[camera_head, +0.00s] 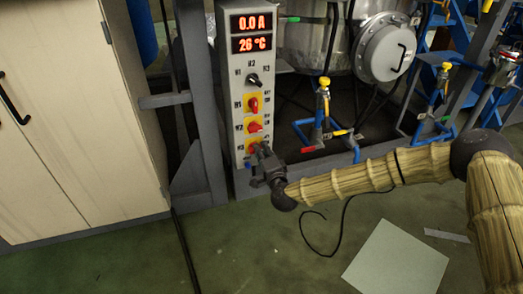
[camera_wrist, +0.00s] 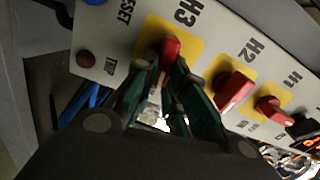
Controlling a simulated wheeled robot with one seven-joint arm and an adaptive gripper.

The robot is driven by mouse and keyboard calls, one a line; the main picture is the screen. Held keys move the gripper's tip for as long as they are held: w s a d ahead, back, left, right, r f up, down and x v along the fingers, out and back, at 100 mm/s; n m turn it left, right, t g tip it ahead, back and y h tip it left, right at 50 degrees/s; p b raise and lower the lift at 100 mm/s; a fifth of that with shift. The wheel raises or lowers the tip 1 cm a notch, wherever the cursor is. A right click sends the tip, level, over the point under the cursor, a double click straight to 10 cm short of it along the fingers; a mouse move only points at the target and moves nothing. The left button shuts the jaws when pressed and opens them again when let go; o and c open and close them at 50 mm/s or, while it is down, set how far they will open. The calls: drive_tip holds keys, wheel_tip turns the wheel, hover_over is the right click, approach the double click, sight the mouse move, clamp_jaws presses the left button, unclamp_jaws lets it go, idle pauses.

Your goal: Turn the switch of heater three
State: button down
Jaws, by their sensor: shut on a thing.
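The control panel (camera_head: 230,110) is a tall light-grey column with red displays reading 0.0 A and 26 °C. In the wrist view, the heater three switch (camera_wrist: 170,48) is a red knob on a yellow plate (camera_wrist: 189,41) marked H3. My gripper (camera_wrist: 163,68) has a finger on each side of this knob and is shut on it. In the head view my gripper (camera_head: 263,160) is at the lower panel and hides most of the H3 switch. The red switches of H2 (camera_wrist: 234,90) and H1 (camera_wrist: 272,109) stand alongside, clear of my fingers.
A dark selector knob (camera_head: 254,80) sits above the red switches. A trip button (camera_wrist: 86,59) is beside H3. A beige cabinet (camera_head: 75,120) stands left, and a steel vessel (camera_head: 320,40) with blue valve pipework (camera_head: 325,115) stands right. A cable (camera_head: 335,230) lies on the floor.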

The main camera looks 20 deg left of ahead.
drive_tip(key=shift+w+f+m, duration=0.1)
drive_tip(key=shift+f+m, duration=0.05)
drive_tip(key=shift+m, duration=0.75)
drive_tip(key=c, duration=1.5)
unclamp_jaws()
drive_tip(key=shift+o, duration=0.2)
drive_tip(key=v, duration=1.2)
